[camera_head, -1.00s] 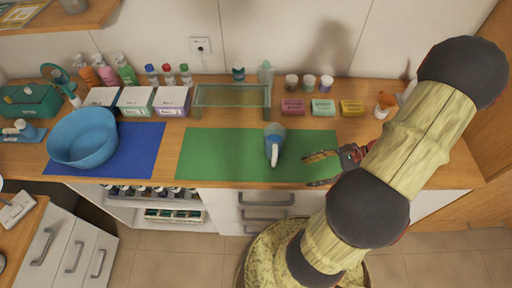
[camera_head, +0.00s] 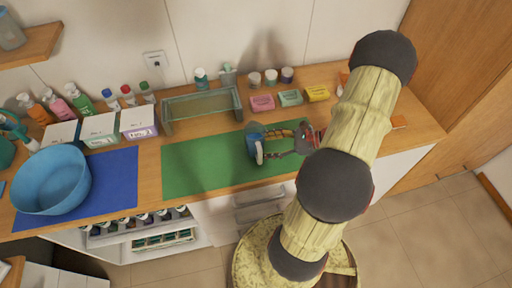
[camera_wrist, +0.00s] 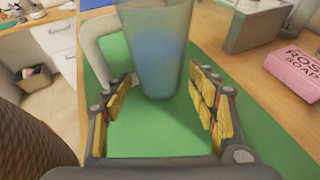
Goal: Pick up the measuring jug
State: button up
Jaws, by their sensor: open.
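The measuring jug (camera_head: 253,141) stands upright on the green mat (camera_head: 190,168), near the mat's right part. In the wrist view the jug (camera_wrist: 155,45) is translucent blue-grey with a pale handle (camera_wrist: 97,45) on its left side; its top is cut off by the frame. My gripper (camera_head: 277,143) is beside the jug, on its right in the head view. In the wrist view my gripper (camera_wrist: 160,105) is open, with yellow-padded fingers spread on either side of the jug's near side. The left finger is close to the handle; I cannot tell whether they touch.
A glass-topped stand (camera_head: 203,106) is behind the mat. Soap boxes (camera_head: 262,103) and small jars stand along the back right. A blue basin (camera_head: 52,180) sits on a blue mat (camera_head: 122,190) at left. The mat's left part is clear.

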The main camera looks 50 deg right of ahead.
jog(key=x, duration=0.4)
jog(key=shift+b, duration=0.35)
jog(key=shift+c, duration=0.7)
jog(key=c, duration=1.1)
